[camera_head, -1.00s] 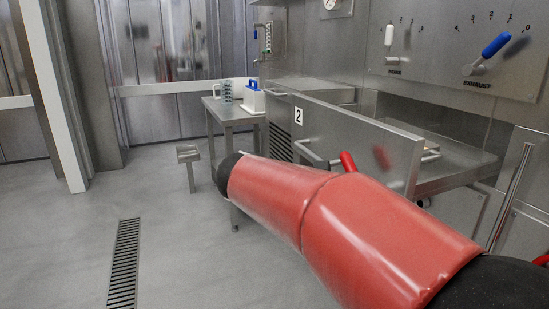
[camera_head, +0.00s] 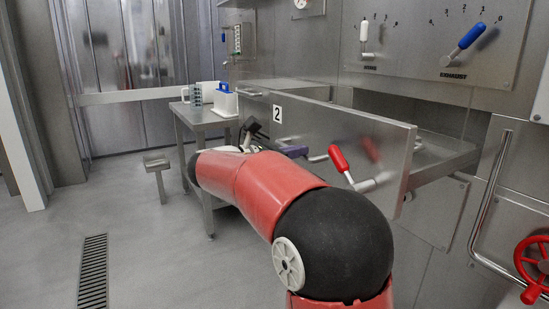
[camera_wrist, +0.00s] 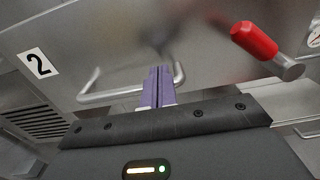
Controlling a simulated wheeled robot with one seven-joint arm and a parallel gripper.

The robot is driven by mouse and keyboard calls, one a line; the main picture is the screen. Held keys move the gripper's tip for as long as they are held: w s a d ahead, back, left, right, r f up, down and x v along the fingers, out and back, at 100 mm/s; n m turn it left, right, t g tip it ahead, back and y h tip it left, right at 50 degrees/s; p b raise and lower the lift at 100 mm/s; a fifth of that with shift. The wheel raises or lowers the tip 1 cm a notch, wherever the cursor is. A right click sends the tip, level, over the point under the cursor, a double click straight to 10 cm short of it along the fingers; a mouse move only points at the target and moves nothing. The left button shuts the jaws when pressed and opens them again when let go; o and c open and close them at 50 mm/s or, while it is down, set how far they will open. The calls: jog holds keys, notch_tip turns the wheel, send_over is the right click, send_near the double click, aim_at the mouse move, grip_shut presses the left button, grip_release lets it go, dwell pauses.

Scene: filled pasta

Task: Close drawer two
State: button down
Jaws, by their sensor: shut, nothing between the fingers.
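Drawer two (camera_head: 345,135) is a steel drawer with a tall flat front, pulled out from the cabinet on the right. Its label 2 (camera_head: 277,114) is near the front's left end and also shows in the wrist view (camera_wrist: 37,63). My gripper (camera_head: 296,151), with purple fingers, is at the drawer front. In the wrist view, its shut, empty fingers (camera_wrist: 158,80) overlap the bar handle (camera_wrist: 112,94) on the front; I cannot tell whether they touch it. A red-gripped lever (camera_head: 340,160) sticks out right of the fingers. My arm hides the lower part of the front.
A steel side table (camera_head: 196,115) with a white-and-blue container (camera_head: 224,103) stands to the left, by a small pedestal (camera_head: 157,165). A red valve wheel (camera_head: 535,262) and pipe are at right.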

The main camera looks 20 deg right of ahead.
aim_at(321, 146)
jog(key=shift+w+d, duration=0.15)
jog(key=shift+d, duration=1.9)
